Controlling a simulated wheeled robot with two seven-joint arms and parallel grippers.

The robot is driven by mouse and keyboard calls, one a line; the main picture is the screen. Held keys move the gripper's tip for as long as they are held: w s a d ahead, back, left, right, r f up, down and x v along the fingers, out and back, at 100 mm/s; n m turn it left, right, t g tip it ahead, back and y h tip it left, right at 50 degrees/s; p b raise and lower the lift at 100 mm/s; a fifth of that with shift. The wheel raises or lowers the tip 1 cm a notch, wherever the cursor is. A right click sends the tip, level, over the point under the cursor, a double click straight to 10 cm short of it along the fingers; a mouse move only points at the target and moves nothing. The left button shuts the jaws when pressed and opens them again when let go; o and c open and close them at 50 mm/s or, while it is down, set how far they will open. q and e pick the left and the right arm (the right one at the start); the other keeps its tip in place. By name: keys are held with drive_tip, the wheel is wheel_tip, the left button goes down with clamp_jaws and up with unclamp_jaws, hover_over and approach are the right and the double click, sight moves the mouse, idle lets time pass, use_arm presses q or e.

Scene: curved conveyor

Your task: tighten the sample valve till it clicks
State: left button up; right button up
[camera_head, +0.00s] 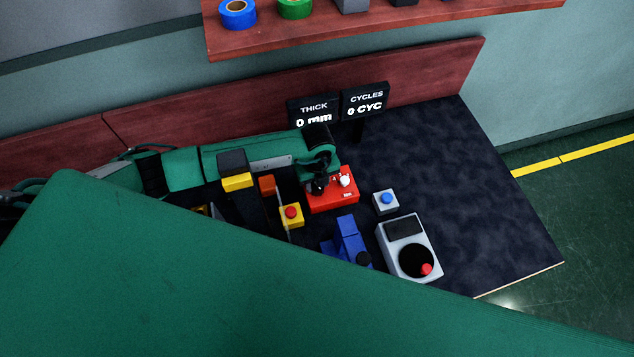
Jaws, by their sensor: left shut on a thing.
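A small red box (333,201) stands on the dark worktop, with a white knob (344,181) and small white markings on its top. It looks like the sample valve's unit. My left arm reaches in from the left, and its black gripper (319,185) points down at the left part of the box's top. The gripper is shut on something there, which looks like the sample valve. The fingers hide most of what they hold, so its turned position cannot be read. My right gripper is not in view.
Around the box are a yellow box with a red button (291,214), a blue-button box (385,201), a blue fixture (347,240) and a grey crank unit (409,248). Two displays (338,106) behind read 0 mm and 0 CYC. The worktop's right side (480,200) is clear.

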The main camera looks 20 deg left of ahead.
use_arm(q)
drive_tip(key=o, duration=1)
drive_tip(key=shift+r, duration=0.1)
wheel_tip(320, 180, up, 14)
drive_tip(key=b, duration=0.3)
drive_tip(key=shift+b, duration=0.35)
